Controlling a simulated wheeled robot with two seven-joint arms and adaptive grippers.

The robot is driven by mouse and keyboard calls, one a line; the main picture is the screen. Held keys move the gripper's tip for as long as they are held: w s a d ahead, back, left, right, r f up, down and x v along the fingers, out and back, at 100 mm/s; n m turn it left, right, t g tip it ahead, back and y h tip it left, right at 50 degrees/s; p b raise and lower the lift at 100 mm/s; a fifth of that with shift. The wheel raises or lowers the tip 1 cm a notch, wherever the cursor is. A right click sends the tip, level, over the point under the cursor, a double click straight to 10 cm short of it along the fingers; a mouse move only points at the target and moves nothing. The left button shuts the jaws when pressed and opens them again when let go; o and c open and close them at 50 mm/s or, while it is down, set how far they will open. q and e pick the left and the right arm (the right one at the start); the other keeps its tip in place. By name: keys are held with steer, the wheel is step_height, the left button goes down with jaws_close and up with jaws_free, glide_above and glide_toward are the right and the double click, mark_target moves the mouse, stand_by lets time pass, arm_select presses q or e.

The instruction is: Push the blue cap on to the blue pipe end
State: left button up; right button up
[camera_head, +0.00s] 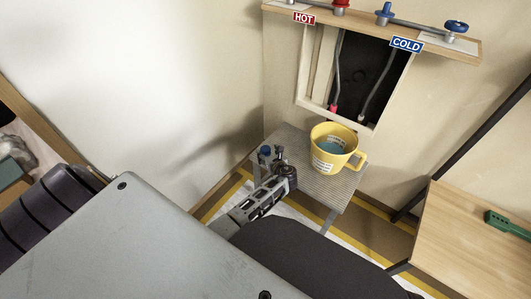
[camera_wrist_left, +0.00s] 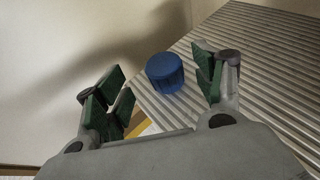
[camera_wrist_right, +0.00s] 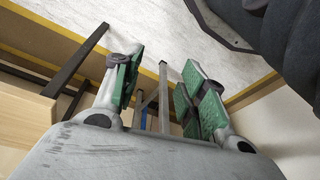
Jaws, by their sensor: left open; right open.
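The blue cap (camera_wrist_left: 165,72) stands on the ridged grey table, near its left edge. In the left wrist view it lies ahead of and between the spread fingers of my left gripper (camera_wrist_left: 157,88), closer to the right finger, with no clear contact. In the head view this gripper (camera_head: 272,158) is at the table's left edge, and the blue cap (camera_head: 265,150) shows small beside its fingers. A grey pipe (camera_head: 376,88) hangs in the wall opening below the COLD sign; I cannot make out blue on its lower end. My right gripper (camera_wrist_right: 160,85) is open and empty, seen only in its wrist view.
A yellow mug (camera_head: 334,147) with blue inside stands on the ridged table (camera_head: 335,188), right of my left gripper. A red-tipped pipe (camera_head: 335,85) hangs in the opening. A shelf with valves (camera_head: 420,38) is above. A wooden table (camera_head: 470,235) holds a green tool (camera_head: 508,225).

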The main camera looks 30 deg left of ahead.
mark_target(266, 149)
steer(key=shift+w+r, duration=0.1)
steer(key=shift+w, duration=0.05)
arm_select(q)
steer(key=shift+w+a, duration=0.1)
steer(key=shift+w+a+f, duration=0.1)
steer(key=shift+f, duration=0.05)
steer(key=shift+w+a+f+b, duration=0.3)
steer(key=shift+w+a+b, duration=0.05)
steer(key=shift+b, duration=0.15)
steer(key=shift+b+x, duration=0.55)
steer(key=shift+x, duration=0.45)
steer(key=shift+w+a+f, duration=0.25)
steer(key=shift+w+a, duration=0.1)
steer(key=shift+w, duration=0.05)
steer(key=shift+w+a, duration=0.1)
steer(key=shift+a, duration=0.05)
arm_select(e)
steer(key=r, duration=0.2)
steer(key=r+t, duration=0.1)
steer(key=shift+a+r, duration=0.3)
steer(key=shift+r, duration=0.05)
steer(key=shift+w, duration=0.1)
